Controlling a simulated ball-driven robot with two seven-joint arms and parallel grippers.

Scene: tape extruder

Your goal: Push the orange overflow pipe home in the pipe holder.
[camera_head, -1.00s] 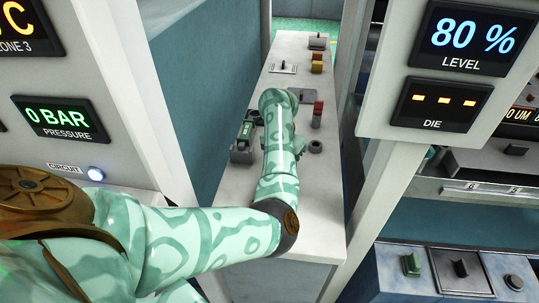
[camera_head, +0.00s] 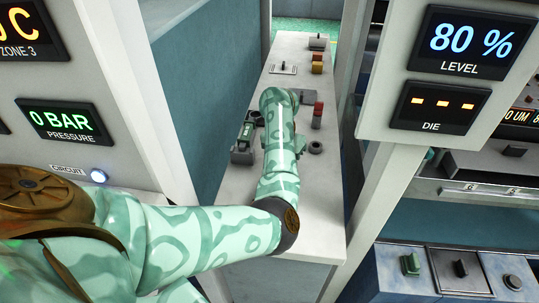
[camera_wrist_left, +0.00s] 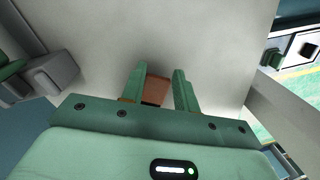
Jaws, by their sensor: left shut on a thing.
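In the left wrist view the two green fingers of my left gripper (camera_wrist_left: 160,73) are closed on a brownish-orange piece (camera_wrist_left: 156,90), which I take to be the overflow pipe. Only a short blocky part of it shows between the fingers, above a pale surface. In the head view my left arm reaches over the long grey bench, and its forearm and wrist hide the gripper and the pipe. I cannot make out the pipe holder, or whether the pipe touches it. My right gripper is in neither view.
On the bench (camera_head: 240,190), a dark grey fixture with a green part (camera_head: 243,143) stands left of my arm. A red-topped post (camera_head: 317,115) and a dark ring (camera_head: 315,147) stand right. Orange and yellow blocks (camera_head: 317,62) sit farther back. Panel posts flank the bench.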

